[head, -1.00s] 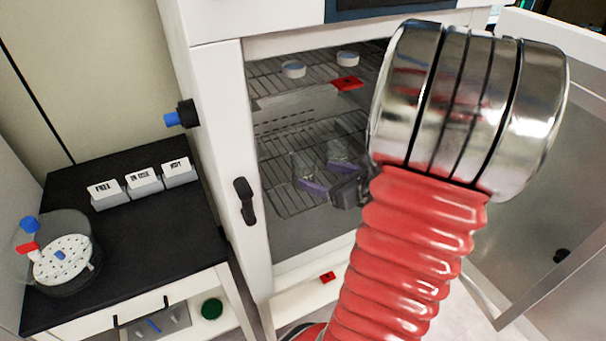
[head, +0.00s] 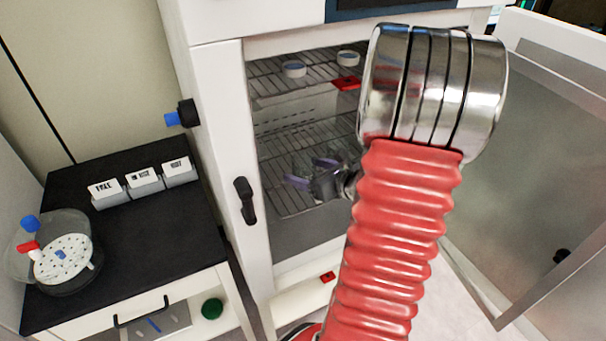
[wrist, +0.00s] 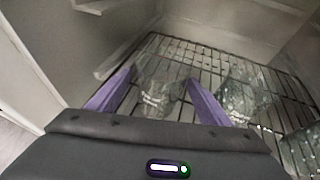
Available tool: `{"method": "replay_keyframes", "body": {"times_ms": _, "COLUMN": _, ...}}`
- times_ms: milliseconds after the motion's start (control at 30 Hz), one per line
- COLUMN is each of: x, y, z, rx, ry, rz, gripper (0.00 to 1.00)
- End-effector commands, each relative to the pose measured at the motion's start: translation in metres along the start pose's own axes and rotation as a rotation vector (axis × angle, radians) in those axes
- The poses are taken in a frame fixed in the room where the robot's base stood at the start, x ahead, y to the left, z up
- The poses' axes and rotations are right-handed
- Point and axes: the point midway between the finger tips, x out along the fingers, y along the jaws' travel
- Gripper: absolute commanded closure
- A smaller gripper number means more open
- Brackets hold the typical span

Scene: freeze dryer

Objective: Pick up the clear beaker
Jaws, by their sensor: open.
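In the wrist view, a clear beaker (wrist: 157,92) shows between the two purple fingers of my open gripper (wrist: 160,78). I cannot tell whether a finger touches it. A second clear beaker (wrist: 248,92) is to the right of the right finger, on the wire shelf (wrist: 205,57). In the head view, my gripper (head: 312,172) is inside the open freeze dryer chamber, and the beakers are too faint to make out there.
Another clear glass piece (wrist: 304,150) is at the wrist view's right edge. In the head view, white dishes (head: 293,69) and a red piece (head: 346,83) are on the upper shelf. The dryer door (head: 545,180) hangs open at right. A black-topped bench (head: 140,240) stands at left.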

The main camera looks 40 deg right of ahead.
Motion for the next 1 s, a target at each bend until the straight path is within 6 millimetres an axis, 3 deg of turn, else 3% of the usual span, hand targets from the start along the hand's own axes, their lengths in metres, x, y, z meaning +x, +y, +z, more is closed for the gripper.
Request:
{"method": "replay_keyframes", "body": {"times_ms": 400, "x": 0.046, "y": -0.001, "z": 0.002, "rx": 0.0, "ry": 0.0, "rz": 0.001, "gripper": 0.28}}
{"method": "replay_keyframes", "body": {"times_ms": 1000, "x": 0.049, "y": -0.001, "z": 0.002, "rx": 0.001, "ry": 0.0, "rz": -0.001, "gripper": 0.28}}
